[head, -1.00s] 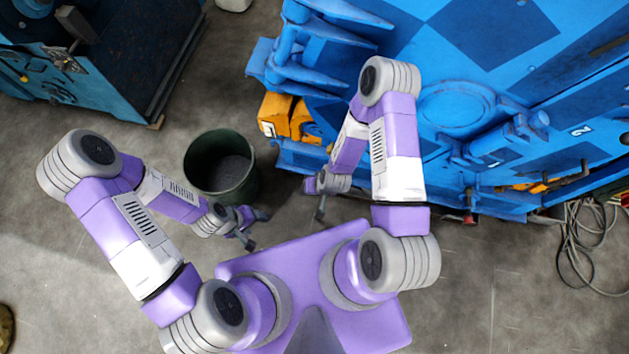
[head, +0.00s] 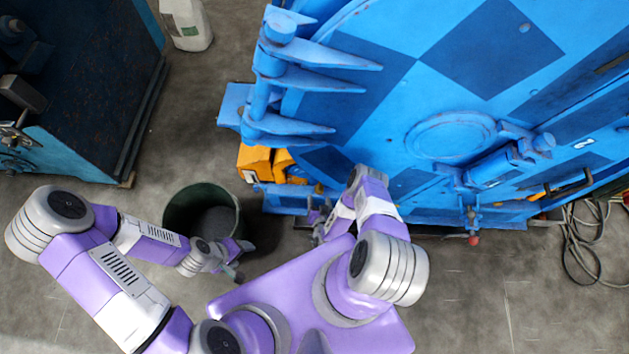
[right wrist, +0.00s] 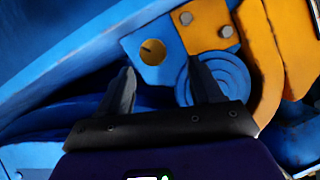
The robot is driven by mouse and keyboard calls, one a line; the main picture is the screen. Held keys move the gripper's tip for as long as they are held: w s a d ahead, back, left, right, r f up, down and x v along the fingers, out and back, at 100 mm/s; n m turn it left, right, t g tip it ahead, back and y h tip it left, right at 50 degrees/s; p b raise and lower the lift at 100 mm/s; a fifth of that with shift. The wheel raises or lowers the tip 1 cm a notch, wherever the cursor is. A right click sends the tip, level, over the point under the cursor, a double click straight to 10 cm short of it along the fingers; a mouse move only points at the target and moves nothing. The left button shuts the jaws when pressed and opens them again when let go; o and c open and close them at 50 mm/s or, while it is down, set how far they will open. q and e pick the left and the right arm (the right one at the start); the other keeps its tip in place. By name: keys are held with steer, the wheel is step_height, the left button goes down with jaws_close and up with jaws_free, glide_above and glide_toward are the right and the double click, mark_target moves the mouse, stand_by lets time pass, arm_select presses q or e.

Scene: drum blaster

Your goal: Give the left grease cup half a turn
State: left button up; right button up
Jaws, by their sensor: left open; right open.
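No part is clearly recognisable as the left grease cup. In the right wrist view, a round brass-coloured piece (right wrist: 153,52) sits in a blue bracket, and a ringed blue disc (right wrist: 228,78) lies to its right, partly behind a finger. I cannot tell whether either is a grease cup. My right gripper (right wrist: 162,85) is open with nothing between its fingers, which point toward the bracket. In the head view, my right gripper (head: 316,222) is small beside the blue machine's lower left edge. My left gripper (head: 238,262) is open and empty near the bin.
The large blue machine (head: 485,50) fills the upper right, with yellow blocks (head: 256,161) at its lower left. A dark green bin (head: 172,218) stands by my left arm. Cables (head: 572,245) lie at right. A white container (head: 187,25) stands at the top. Lower right floor is clear.

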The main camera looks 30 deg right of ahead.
mark_target(320, 192)
steer(key=shift+s+d+f+h, duration=0.1)
steer(key=shift+d+f+h, duration=0.2)
steer(key=shift+h, duration=0.2)
steer(key=shift+m+t, duration=0.3)
steer(key=b+x, duration=0.3)
steer(key=x, duration=0.3)
steer(key=shift+f, duration=0.15)
steer(key=shift+w+d+f, duration=0.1)
steer(key=shift+w+d, duration=0.15)
steer(key=shift+w, duration=0.3)
arm_select(q)
steer(key=f, duration=0.3)
steer(key=shift+w+f, duration=0.25)
steer(key=shift+w, duration=0.1)
arm_select(e)
steer(key=shift+c, duration=0.3)
steer(key=c, duration=0.9)
